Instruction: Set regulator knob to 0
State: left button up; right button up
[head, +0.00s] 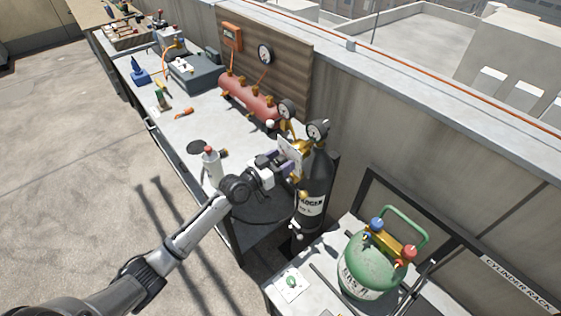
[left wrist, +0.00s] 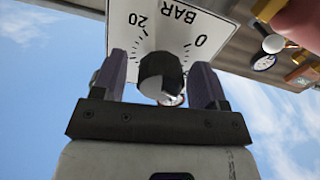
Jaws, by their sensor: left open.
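In the left wrist view the black regulator knob (left wrist: 160,75) stands in front of a white scale plate (left wrist: 180,30) marked BAR, 20 and 0, seen upside down. My left gripper (left wrist: 161,82) is open, with one finger on each side of the knob. A gap shows between the knob and each finger. I cannot make out a pointer on the knob. In the head view my left gripper (head: 281,161) is at the white plate (head: 291,150) on the brass regulator, at the top of the black nitrogen cylinder (head: 315,180). The knob is hidden there. My right gripper is not in view.
Gauges (head: 317,130) sit close to the gripper. A red manifold tank (head: 249,98) lies on the workbench (head: 200,130) behind. A white bottle with a red top (head: 211,165) stands beside my arm. A green cylinder (head: 370,265) with a brass manifold stands at the front right.

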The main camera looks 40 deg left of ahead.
pick_arm(q)
jog(key=shift+c, duration=0.4)
jog(key=c, duration=0.9)
jog(key=shift+o, duration=0.2)
jog(key=shift+r+n+p, duration=0.1)
jog(key=shift+n+p, duration=0.45)
jog(key=shift+n, duration=0.55)
jog(key=n+p, duration=0.1)
jog(key=n, duration=0.2)
jog(key=shift+n, duration=0.3)
jog(key=n+p, duration=0.1)
jog(key=n, duration=0.4)
jog(key=shift+n, duration=1.2)
